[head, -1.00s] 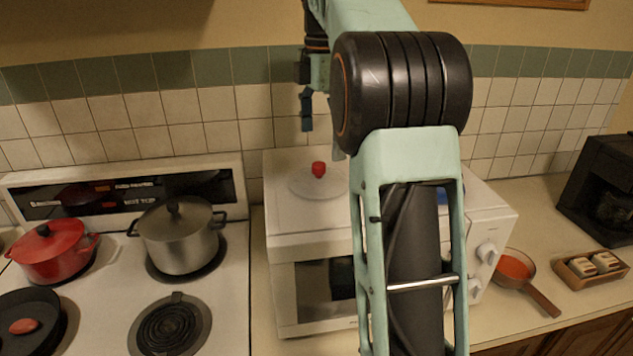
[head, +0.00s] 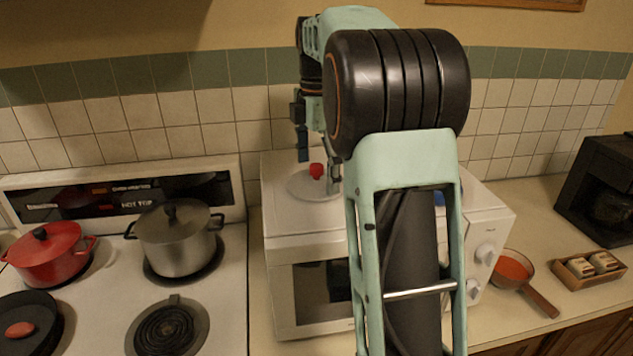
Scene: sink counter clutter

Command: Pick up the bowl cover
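The bowl cover (head: 306,186) is a pale, see-through disc with a red knob (head: 317,170). It lies on top of the white microwave (head: 283,222), towards its back left. My gripper (head: 318,174) points down over the cover, with one dark finger left of the knob and the other right of it. The fingers are apart, and a gap shows between the left finger and the knob. I cannot tell whether either finger touches the knob. My arm hides the middle of the microwave top and part of its front.
Left of the microwave, a stove (head: 220,300) holds a steel pot (head: 175,245), a red pot (head: 48,258) and a black pan (head: 50,320). On the right counter are a small saucepan (head: 512,268), a wooden tray (head: 575,280) and a black appliance (head: 590,205). A tiled wall stands behind.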

